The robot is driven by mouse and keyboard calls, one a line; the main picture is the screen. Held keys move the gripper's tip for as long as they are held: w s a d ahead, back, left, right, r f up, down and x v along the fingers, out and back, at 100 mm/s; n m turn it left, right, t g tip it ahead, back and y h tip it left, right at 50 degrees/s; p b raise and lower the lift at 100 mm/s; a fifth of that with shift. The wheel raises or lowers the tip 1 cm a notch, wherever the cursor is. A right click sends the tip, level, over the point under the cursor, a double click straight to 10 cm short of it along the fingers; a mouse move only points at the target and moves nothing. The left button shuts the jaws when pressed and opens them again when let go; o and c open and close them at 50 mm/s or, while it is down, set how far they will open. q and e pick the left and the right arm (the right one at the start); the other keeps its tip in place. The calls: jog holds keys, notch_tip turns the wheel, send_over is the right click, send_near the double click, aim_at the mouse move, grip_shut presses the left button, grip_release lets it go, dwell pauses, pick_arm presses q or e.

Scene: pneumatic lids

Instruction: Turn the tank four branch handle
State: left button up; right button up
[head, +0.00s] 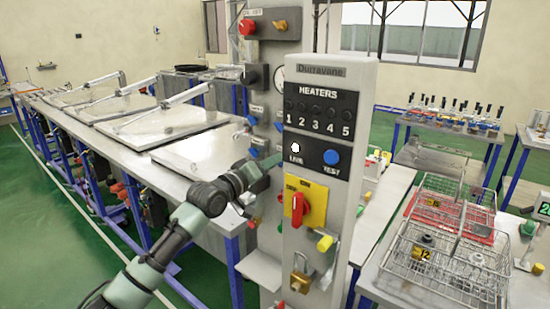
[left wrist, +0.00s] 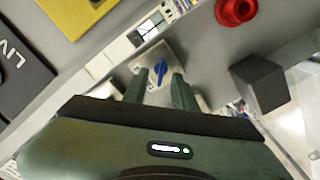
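Small blue branch handles sit in a column on the side of the grey panel; an upper one (head: 252,120) and a lower one (head: 254,152) show in the head view. Their labels are too small to read, so I cannot tell which is tank four's. My left gripper (head: 272,160) reaches the panel's side beside the lower handles. In the left wrist view, its two green fingers (left wrist: 161,82) are apart, with a blue handle (left wrist: 160,69) on a pale plate seen between their tips. I cannot tell whether they touch it. My right gripper is out of view.
The heater panel (head: 326,75) has a red rotary switch (head: 298,208) on yellow, a blue button (head: 331,157) and a padlock (head: 300,283). A red knob (left wrist: 236,10) and dark block (left wrist: 262,82) are near the fingers. Lidded tanks (head: 150,120) stand left; wire baskets (head: 440,260) stand right.

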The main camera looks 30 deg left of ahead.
pick_arm(q)
jog(key=shift+w, duration=0.55)
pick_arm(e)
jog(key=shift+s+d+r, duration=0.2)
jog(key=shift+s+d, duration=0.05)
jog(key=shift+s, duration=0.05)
pick_arm(q)
jog(key=shift+c, duration=0.4)
grip_shut()
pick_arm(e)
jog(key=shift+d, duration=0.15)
pick_arm(q)
jog(key=shift+m, duration=0.3)
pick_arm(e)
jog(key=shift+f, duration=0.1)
pick_arm(q)
jog(key=m, duration=1.1)
jog(key=d+m+p, duration=0.1)
jog(key=m, duration=0.5)
jog(key=shift+f, duration=0.1)
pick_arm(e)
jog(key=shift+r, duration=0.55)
pick_arm(q)
jog(key=shift+m, duration=0.4)
